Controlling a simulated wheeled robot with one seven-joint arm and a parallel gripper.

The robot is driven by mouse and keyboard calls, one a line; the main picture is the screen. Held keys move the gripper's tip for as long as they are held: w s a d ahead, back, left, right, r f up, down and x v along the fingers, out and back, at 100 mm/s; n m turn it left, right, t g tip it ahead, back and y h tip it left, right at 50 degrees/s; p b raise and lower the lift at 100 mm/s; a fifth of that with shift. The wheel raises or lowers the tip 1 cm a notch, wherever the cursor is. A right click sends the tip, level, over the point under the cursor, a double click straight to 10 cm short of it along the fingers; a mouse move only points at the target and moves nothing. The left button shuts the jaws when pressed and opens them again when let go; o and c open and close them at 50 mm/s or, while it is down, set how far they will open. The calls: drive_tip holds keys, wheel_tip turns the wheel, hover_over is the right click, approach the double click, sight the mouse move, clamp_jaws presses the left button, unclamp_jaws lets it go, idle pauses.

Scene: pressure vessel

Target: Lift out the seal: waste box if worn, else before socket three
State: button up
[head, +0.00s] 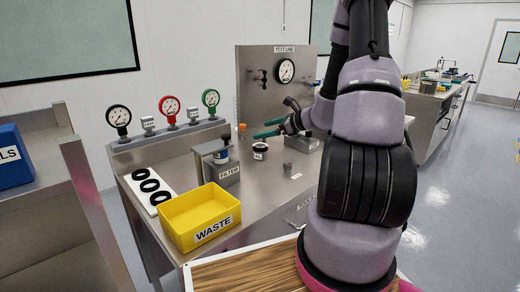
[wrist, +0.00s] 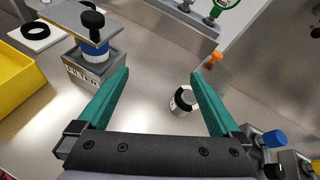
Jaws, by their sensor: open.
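My gripper (head: 268,129) is open and empty above the bench; its two green fingers also show in the wrist view (wrist: 160,73). Below and between them stands a small pale jar (wrist: 184,100) with a black band; it shows in the head view (head: 260,151). The filter housing (head: 228,176) is left of the jar, with a blue-and-white cartridge (wrist: 95,50) standing in it under a tilted grey plate. Several black ring seals (head: 150,186) lie on a white strip. The yellow waste box (head: 205,212) is at the front. I cannot tell whether any seal is worn.
Black, red (head: 170,106) and green-rimmed gauges stand along the back ledge. A steel panel with a gauge (head: 285,71) rises behind my gripper. A blue box (head: 12,158) sits at left.

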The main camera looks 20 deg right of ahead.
sight(263, 147)
drive_tip(key=w+d+f+m+h, duration=0.1)
drive_tip(key=d+f+m, duration=0.1)
drive_tip(key=f, duration=0.1)
drive_tip(key=w+d+f+m+t+h, duration=0.1)
drive_tip(key=w+d+f+m, duration=0.1)
drive_tip(key=f, duration=0.2)
drive_tip(key=w+d+f+m+h, duration=0.1)
drive_tip(key=w+f, duration=0.1)
drive_tip(key=f, duration=0.1)
drive_tip(key=shift+w+d+f+m+t, duration=0.15)
drive_tip(key=shift+d+f+m+t, duration=0.05)
drive_tip(key=shift+d+m+t, duration=0.2)
drive_tip(key=shift+w+r+x, duration=0.1)
drive_tip(key=shift+r+x, duration=0.1)
drive_tip(key=shift+x, duration=1.3)
drive_tip(key=shift+w+r+x, duration=0.1)
drive_tip(key=shift+r+x, duration=0.05)
drive_tip(key=shift+x, duration=1.4)
drive_tip(key=shift+d, duration=0.15)
drive_tip(key=c, duration=1.1)
